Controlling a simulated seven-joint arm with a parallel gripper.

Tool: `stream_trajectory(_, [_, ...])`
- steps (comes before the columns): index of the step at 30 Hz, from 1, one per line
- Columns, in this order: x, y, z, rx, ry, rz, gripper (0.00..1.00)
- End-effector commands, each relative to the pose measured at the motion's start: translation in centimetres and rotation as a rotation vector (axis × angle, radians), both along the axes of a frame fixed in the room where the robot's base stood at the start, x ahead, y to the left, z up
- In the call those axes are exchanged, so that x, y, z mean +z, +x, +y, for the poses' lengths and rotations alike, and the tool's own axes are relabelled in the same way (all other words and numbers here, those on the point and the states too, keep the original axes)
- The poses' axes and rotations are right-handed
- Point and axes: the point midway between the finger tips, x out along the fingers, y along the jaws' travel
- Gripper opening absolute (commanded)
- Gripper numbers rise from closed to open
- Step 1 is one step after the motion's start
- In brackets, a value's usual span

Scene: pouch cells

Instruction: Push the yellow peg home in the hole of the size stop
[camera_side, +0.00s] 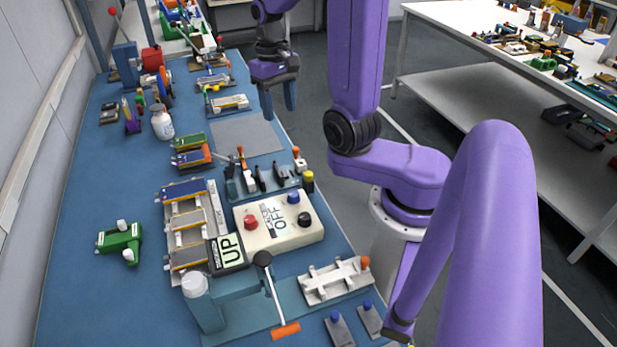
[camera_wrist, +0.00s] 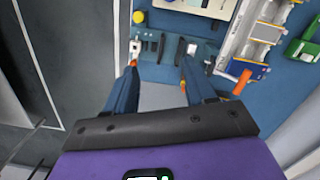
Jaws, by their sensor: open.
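My gripper (camera_side: 279,100) is open and empty, raised at the bench's right edge beyond the grey mat. A small yellow piece (camera_side: 207,89) shows on a fixture at the back. I cannot tell which of these is the yellow peg. I cannot make out the size stop or its hole for certain.
A tool rack (camera_side: 262,180) with upright handles stands between the grey mat (camera_side: 247,137) and the white control box (camera_side: 280,222). A lever press (camera_side: 235,300) is in front. A white bottle (camera_side: 162,124) and a green block (camera_side: 120,240) are at left. The mat is clear.

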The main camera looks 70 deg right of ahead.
Motion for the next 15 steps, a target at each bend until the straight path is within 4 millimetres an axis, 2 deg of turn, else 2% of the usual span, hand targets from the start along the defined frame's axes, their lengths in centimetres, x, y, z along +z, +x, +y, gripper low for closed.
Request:
stream_trajectory(6, [-0.2, -1.9, -2.2, -0.178, 0.008, 0.014, 0.55])
stream_trajectory(15, [-0.4, -4.2, -3.8, -0.326, 0.015, 0.021, 0.55])
